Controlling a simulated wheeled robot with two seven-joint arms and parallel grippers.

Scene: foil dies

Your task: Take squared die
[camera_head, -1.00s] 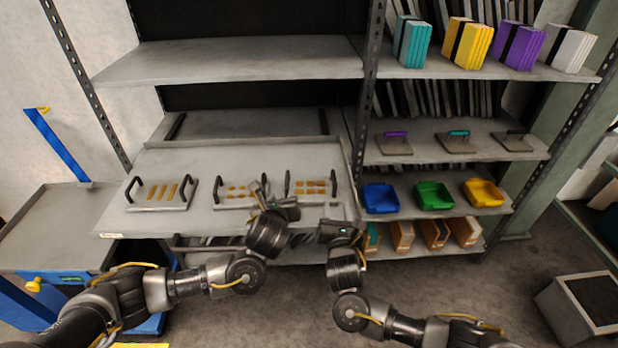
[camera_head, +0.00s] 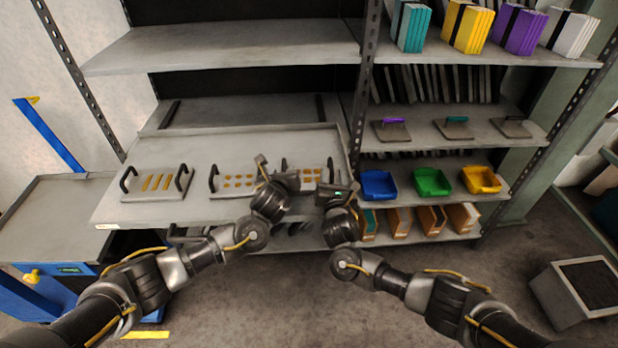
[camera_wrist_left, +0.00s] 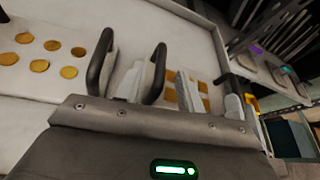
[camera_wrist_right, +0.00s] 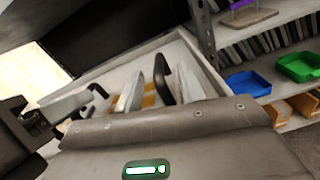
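The squared die (camera_head: 312,175) is a flat grey plate with gold square patches and a black handle at each end. It lies at the right of the pull-out shelf, partly hidden by my grippers. My left gripper (camera_head: 273,168) is open, and the left handle (camera_wrist_left: 155,73) shows between its fingers in the left wrist view. My right gripper (camera_head: 338,184) is open, and the right handle (camera_wrist_right: 162,78) shows between its fingers in the right wrist view. I cannot tell whether either gripper touches its handle. The gold squares show in the left wrist view (camera_wrist_left: 202,88).
A die with round gold patches (camera_head: 238,181) lies close to the left of the squared die. A die with gold bars (camera_head: 157,184) lies further left. Blue (camera_head: 378,184), green (camera_head: 432,181) and yellow (camera_head: 481,179) bins stand on the right shelf.

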